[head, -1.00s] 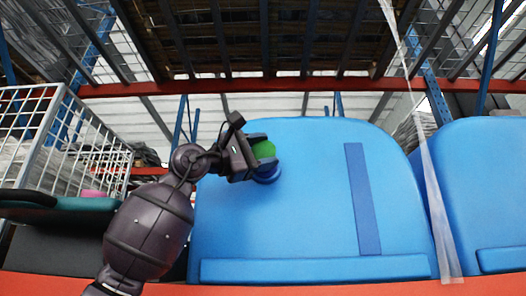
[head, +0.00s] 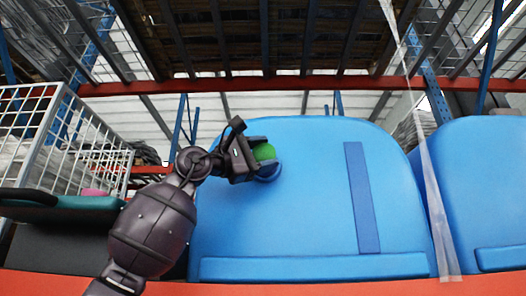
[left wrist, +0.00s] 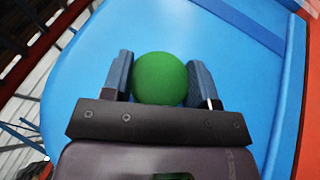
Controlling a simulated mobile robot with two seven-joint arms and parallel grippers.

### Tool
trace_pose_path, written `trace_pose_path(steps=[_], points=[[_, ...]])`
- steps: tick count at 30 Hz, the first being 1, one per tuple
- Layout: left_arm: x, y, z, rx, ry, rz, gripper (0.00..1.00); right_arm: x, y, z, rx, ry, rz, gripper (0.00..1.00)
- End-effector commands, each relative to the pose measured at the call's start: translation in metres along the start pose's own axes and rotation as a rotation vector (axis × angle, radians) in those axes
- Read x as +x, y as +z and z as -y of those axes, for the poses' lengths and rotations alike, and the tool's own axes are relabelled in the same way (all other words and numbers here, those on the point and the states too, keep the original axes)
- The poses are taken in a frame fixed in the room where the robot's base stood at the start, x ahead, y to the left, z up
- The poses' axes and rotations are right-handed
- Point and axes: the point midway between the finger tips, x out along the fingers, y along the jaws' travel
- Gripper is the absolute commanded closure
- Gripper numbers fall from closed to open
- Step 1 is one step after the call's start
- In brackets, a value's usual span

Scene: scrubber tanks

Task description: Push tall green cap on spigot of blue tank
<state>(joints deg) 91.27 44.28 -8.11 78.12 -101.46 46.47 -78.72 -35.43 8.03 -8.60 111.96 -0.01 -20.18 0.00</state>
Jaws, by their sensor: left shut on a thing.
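The blue tank (head: 310,220) stands upright in the middle of the head view. The green cap (head: 264,152) is at the blue round spigot (head: 268,174) on the tank's upper left face. My left gripper (head: 262,158) is shut on the cap. In the left wrist view the cap (left wrist: 160,79) shows as a green disc between the two fingers, with the blue tank (left wrist: 90,60) behind it. The spigot is hidden there. I cannot tell whether the cap is seated on the spigot. My right gripper is not in view.
A second blue tank (head: 480,190) stands close at the right. A white wire basket (head: 60,140) and a teal item (head: 80,208) are at the left. A red shelf beam (head: 300,288) runs along the front; another red beam (head: 290,86) crosses above.

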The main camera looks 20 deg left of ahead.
Motion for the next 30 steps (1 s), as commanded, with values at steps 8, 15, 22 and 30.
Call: trace_pose_path(steps=[8, 15, 22, 30], points=[[0.0025, -0.0086, -0.0009, 0.001, 0.002, -0.005, 0.70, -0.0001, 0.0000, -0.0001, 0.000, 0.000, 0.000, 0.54], [0.0040, -0.0126, -0.0012, 0.002, 0.003, -0.005, 0.40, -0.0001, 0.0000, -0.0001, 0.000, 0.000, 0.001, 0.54], [0.0042, -0.0116, -0.0006, 0.001, 0.001, -0.003, 0.16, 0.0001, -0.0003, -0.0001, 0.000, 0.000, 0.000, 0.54], [0.0043, -0.0111, -0.0002, 0.001, 0.000, -0.002, 0.00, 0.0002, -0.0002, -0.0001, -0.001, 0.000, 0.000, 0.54]])
